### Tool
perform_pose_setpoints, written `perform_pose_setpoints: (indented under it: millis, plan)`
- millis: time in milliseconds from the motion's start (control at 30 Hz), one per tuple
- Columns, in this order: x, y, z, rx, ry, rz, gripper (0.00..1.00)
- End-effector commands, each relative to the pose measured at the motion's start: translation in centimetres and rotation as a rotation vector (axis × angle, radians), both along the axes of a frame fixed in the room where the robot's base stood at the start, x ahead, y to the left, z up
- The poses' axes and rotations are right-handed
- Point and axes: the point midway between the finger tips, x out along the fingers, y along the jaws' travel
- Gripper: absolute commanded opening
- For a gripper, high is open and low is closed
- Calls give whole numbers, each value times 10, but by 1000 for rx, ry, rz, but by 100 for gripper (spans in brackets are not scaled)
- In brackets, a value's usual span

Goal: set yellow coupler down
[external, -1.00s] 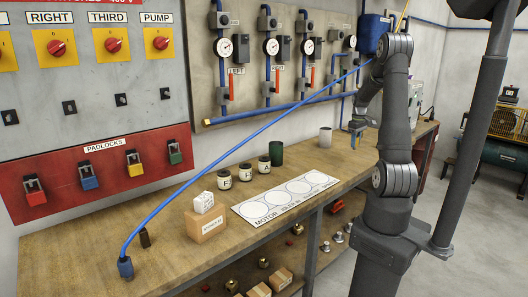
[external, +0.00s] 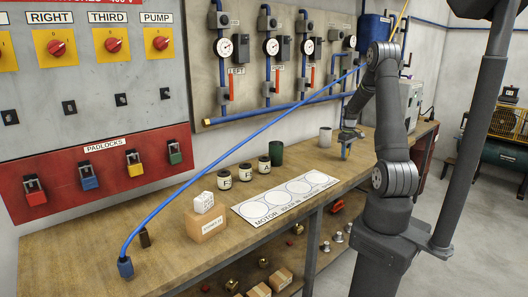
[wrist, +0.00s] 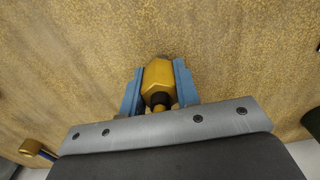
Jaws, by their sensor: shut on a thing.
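The yellow coupler (wrist: 158,78) sits between the two blue jaws of my gripper (wrist: 158,68) in the wrist view. It is a brass-yellow hex body with a dark stub toward my wrist. My gripper is shut on it, and the wooden bench top (wrist: 70,60) lies behind it. In the external view my gripper (external: 346,152) points down low over the far part of the bench. The coupler is too small or hidden to make out there. I cannot tell if it touches the wood.
A grey cup (external: 325,138) and a green cup (external: 276,154) stand left of my gripper. Several labelled jars (external: 245,172), a white motor sheet (external: 285,198) and a cardboard box (external: 206,224) are nearer. A blue hose (external: 235,165) crosses above the bench.

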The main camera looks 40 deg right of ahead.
Motion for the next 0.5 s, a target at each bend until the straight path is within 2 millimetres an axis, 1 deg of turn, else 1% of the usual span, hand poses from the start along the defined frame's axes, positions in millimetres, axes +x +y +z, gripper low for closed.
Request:
perform_pose_setpoints:
  millis: [33, 67, 100, 133, 167, 400, 500]
  plan:
    - [0, 0, -2, 1, 1, 0, 4]
    - [0, 0, -2, 1, 1, 0, 35]
    - [0, 0, -1, 0, 1, 0, 43]
    - [0, 0, -1, 0, 1, 0, 48]
    - [0, 0, -1, 0, 1, 0, 51]
    - [0, 0, -1, 0, 0, 0, 51]
    - [0, 0, 3, -1, -1, 0, 51]
